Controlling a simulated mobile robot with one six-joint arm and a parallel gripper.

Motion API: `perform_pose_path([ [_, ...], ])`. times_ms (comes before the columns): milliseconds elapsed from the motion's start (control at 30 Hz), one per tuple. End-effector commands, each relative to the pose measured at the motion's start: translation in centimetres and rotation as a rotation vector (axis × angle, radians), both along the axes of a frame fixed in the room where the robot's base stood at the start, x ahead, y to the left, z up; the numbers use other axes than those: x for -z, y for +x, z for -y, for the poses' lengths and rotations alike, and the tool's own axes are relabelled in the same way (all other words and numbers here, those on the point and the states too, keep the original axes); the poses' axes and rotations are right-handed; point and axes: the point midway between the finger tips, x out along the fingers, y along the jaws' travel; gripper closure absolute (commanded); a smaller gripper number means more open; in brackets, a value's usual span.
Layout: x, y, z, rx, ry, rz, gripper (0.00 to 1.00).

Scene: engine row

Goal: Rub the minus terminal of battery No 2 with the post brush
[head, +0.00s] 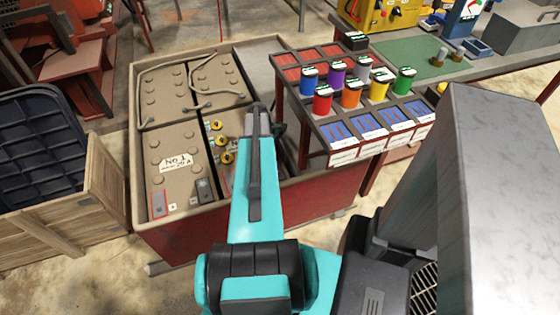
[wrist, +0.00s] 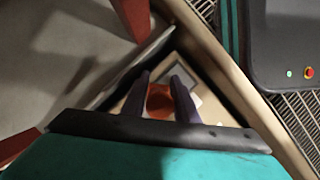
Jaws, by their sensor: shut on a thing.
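My gripper (wrist: 158,80) shows in the wrist view with its two dark fingers on either side of an orange-red thing (wrist: 160,98). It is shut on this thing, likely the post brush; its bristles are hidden. In the head view my own arm hides the fingers and the held thing. Battery No 2 seems to be the tan one with yellow caps (head: 222,142), right of the labelled battery (head: 170,160); my arm covers its right part. Its minus terminal is hidden in the head view. A grey patch beyond the fingers (wrist: 181,66) may be a terminal; contact cannot be told.
The batteries sit in a deep red-sided box (head: 200,232) with a raised rim. A rack (head: 330,118) of coloured pots stands close to the right of my arm. A wooden crate (head: 105,185) stands at left. A green-matted bench (head: 425,60) is behind.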

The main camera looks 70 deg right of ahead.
Motion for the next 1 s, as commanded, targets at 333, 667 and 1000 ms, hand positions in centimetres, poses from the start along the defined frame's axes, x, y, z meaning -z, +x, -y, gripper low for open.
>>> perform_pose_path([
  [333, -0.2, 1.4, 1.7, -0.001, 0.000, 0.000, 0.95],
  [667, -0.2, 1.7, 2.0, 0.000, 0.000, 0.000, 0.95],
  [1000, -0.2, 2.1, 2.6, -0.001, -0.001, 0.000, 0.95],
])
